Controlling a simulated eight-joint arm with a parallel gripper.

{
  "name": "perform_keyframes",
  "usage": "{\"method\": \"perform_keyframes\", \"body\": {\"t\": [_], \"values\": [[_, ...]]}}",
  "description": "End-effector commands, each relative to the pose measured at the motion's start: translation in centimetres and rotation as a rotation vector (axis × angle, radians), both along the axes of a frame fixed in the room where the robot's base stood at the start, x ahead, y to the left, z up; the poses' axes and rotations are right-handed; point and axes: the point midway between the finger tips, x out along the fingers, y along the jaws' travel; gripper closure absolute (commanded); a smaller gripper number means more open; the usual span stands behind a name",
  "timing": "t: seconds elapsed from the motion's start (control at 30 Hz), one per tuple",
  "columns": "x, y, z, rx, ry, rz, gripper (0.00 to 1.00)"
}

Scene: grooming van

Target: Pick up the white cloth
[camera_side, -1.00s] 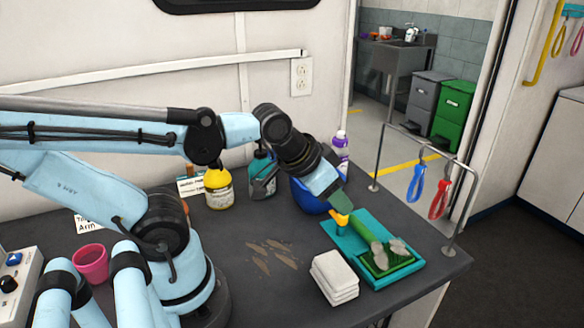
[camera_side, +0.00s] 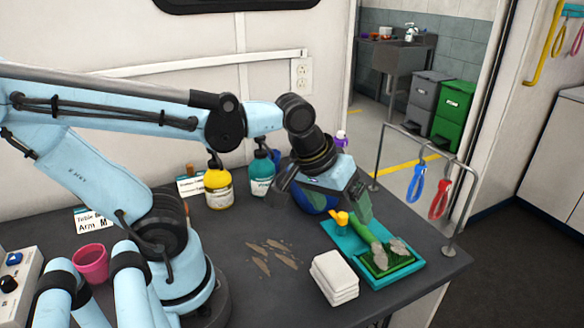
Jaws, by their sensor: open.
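The white cloth (camera_side: 334,275) is a folded stack of several layers on the dark table, near its front edge and left of the teal tray. My gripper (camera_side: 318,207) is open above the table, behind the cloth and apart from it. It points downward, with its jaws spread in front of a blue object. Nothing shows held between the jaws, though the fingertips are partly hard to make out.
The teal tray (camera_side: 412,268) holds a green-handled brush (camera_side: 365,235) with grey fur tufts and a yellow item (camera_side: 341,218). Brown smears (camera_side: 270,257) lie left of the cloth. Yellow (camera_side: 219,187) and teal (camera_side: 262,176) bottles stand behind. A metal rail (camera_side: 455,215) is at the right edge.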

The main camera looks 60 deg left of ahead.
Motion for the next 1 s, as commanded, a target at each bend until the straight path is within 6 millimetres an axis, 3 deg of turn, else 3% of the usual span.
{"method": "perform_keyframes", "body": {"t": [0.2, 0.5, 0.77, 1.0], "values": [[-0.3, -2.3, -0.1, -0.155, 0.189, 0.395, 0.08], [-1.0, -4.8, -0.2, -0.218, 0.376, 0.922, 0.08], [-1.3, -5.4, -0.5, -0.214, 0.414, 1.098, 0.08], [-1.3, -5.4, -3.1, -0.215, 0.414, 1.101, 0.08]]}}
